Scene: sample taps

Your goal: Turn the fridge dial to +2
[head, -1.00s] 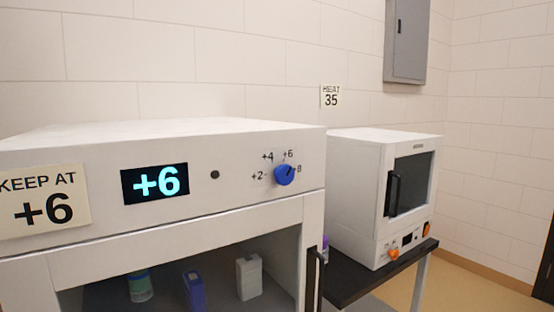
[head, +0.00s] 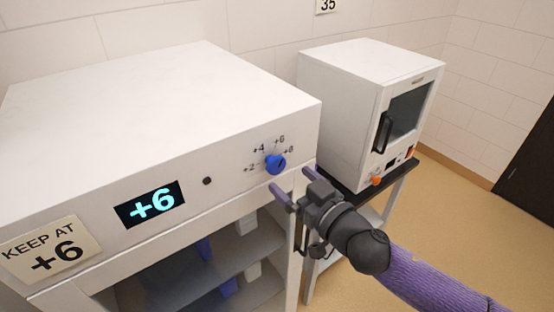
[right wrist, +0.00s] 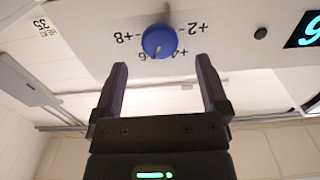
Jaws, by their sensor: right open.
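The blue fridge dial (head: 275,164) is on the white fridge's front panel, with marks +2, +4, +6 and +8 around it. It shows upside down in the right wrist view (right wrist: 159,41), its dark pointer toward +6. The fridge display (head: 150,204) reads +6. My right gripper (head: 291,181) is open and empty, just in front of and slightly below the dial. In the right wrist view its fingers (right wrist: 161,64) are spread, with the dial between and beyond their tips, apparently untouched. My left gripper is not in view.
A sign (head: 50,249) on the fridge reads KEEP AT +6. A small black round spot (head: 207,181) sits between display and dial. Below is the fridge's shelved interior with blue and white containers. A white oven (head: 345,110) stands on a dark-topped table to the right.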

